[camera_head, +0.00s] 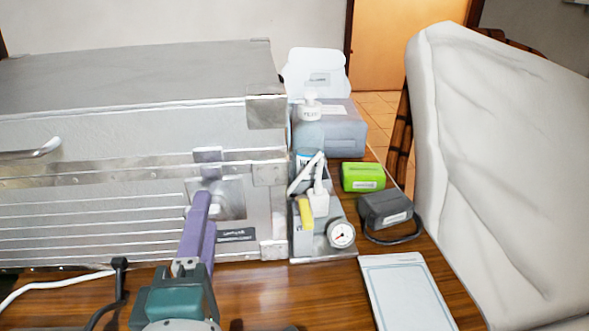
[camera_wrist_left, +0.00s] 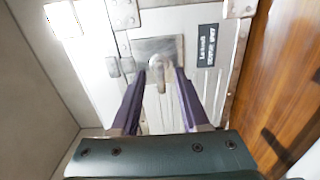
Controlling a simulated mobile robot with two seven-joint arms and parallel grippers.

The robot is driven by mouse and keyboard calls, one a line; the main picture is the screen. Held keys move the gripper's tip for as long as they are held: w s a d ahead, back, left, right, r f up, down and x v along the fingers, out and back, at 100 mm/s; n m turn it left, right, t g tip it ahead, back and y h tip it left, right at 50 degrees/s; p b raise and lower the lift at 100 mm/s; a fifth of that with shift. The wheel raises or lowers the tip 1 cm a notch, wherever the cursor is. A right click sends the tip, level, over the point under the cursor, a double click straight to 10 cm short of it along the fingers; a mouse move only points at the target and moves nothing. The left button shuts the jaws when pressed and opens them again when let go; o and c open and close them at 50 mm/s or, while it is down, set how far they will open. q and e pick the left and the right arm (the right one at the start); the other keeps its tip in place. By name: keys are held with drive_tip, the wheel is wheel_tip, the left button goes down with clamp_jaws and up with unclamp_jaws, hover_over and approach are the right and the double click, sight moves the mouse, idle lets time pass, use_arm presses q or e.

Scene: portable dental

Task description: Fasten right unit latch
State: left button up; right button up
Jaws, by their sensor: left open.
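The silver metal unit (camera_head: 100,130) fills the left of the head view, its lid down on its body. Its right latch has a metal plate (camera_head: 232,194) on the front face, partly behind my gripper. A small catch (camera_head: 208,156) sits above it at the lid seam. In the left wrist view the latch plate (camera_wrist_left: 172,44) carries a rounded metal lever (camera_wrist_left: 158,66). My left gripper (camera_wrist_left: 160,75) is open, its purple fingers on either side of the lever; contact cannot be told. In the head view it (camera_head: 203,193) covers part of the latch. My right gripper is out of view.
A grey tray (camera_head: 342,208) with bottles and a gauge (camera_head: 341,234) stands close to the unit's right. A green box (camera_head: 363,177), a dark grey device (camera_head: 386,211) and a white sheet (camera_head: 407,292) lie further right. A padded chair (camera_head: 500,170) borders the wooden table.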

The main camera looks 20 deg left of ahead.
use_arm(q)
drive_tip(key=v, duration=1)
drive_tip(key=shift+w, duration=0.1)
drive_tip(key=w+d+r+m+g+h+p, duration=0.1)
drive_tip(key=w+d+r+m+h+p, duration=0.1)
drive_tip(key=d+r+m+h+p, duration=0.45)
drive_tip(key=w+d+r+m+g+h+p, duration=0.1)
drive_tip(key=w+d+r+m+h+p, duration=0.2)
drive_tip(key=r+m+h+p, duration=0.7)
drive_tip(key=s+a+r+m+g+y+p, duration=0.4)
drive_tip(key=s+a+m+g+y+p, duration=0.35)
drive_tip(key=s+a+m+g, duration=0.35)
wheel_tip(320, 180, up, 37)
drive_tip(key=n+t+p, duration=0.1)
drive_tip(key=p, duration=3.6)
drive_tip(key=shift+s+a+h, duration=0.2)
drive_tip(key=shift+h, duration=0.2)
